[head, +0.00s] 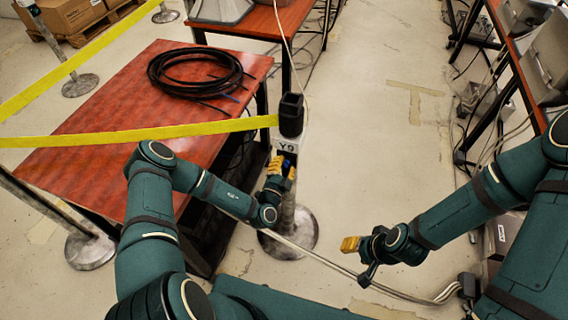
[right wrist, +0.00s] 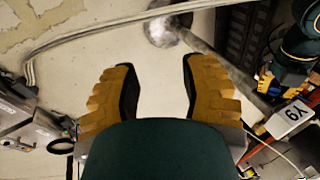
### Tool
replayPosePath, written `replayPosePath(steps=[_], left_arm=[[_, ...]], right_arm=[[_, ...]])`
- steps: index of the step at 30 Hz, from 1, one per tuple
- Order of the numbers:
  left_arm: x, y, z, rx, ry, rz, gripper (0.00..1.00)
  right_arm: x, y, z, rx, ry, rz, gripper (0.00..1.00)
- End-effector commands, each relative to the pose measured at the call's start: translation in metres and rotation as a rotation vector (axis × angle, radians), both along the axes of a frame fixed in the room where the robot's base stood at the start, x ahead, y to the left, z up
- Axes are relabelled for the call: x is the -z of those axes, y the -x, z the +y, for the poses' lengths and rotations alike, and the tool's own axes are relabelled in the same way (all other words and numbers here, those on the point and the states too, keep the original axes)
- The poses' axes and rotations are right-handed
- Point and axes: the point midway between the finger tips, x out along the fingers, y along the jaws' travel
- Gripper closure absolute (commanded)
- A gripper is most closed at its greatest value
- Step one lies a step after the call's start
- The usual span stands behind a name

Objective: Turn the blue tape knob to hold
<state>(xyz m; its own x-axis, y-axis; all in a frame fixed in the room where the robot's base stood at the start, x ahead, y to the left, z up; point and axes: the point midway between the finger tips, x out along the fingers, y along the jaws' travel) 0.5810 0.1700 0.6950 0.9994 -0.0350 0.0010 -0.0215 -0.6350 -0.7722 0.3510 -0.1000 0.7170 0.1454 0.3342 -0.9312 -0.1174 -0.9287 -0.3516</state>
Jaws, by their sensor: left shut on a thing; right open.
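The stanchion post has a black head (head: 291,115) with yellow tape running left from it and a white label (head: 286,148) reading Y9. The label also shows in the right wrist view (right wrist: 292,112). A blue knob (head: 289,158) sits just below the label, mostly covered by my left gripper (head: 281,172), which is shut on it with yellow fingers. The blue part also shows between those fingers in the right wrist view (right wrist: 291,79). The knob's setting cannot be read. My right gripper (head: 350,244) is open and empty above the floor, right of the post; its spread fingers fill the right wrist view (right wrist: 158,78).
A red-brown table (head: 110,115) with a coil of black cable (head: 200,72) stands left of the post. The post's round base (head: 300,238) is on the floor. Cables (head: 340,268) run across the floor. The aisle (head: 375,130) behind is clear.

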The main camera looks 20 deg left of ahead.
Motion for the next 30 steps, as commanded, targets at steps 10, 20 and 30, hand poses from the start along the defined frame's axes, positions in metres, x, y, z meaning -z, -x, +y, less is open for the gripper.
replayPosePath(steps=[10, 20, 30], left_arm=[[-0.004, 0.000, 0.001, -0.004, -0.287, -0.008, 1.00], [-0.004, 0.000, 0.001, -0.004, -0.602, -0.019, 1.00], [-0.004, -0.001, 0.002, -0.005, -0.924, -0.031, 1.00]], right_arm=[[-0.034, 0.006, 0.001, -0.003, -0.003, 0.014, 0.57], [-0.061, 0.004, 0.000, 0.003, -0.002, 0.009, 0.57], [-0.084, -0.005, -0.001, 0.017, 0.003, -0.008, 0.57]])
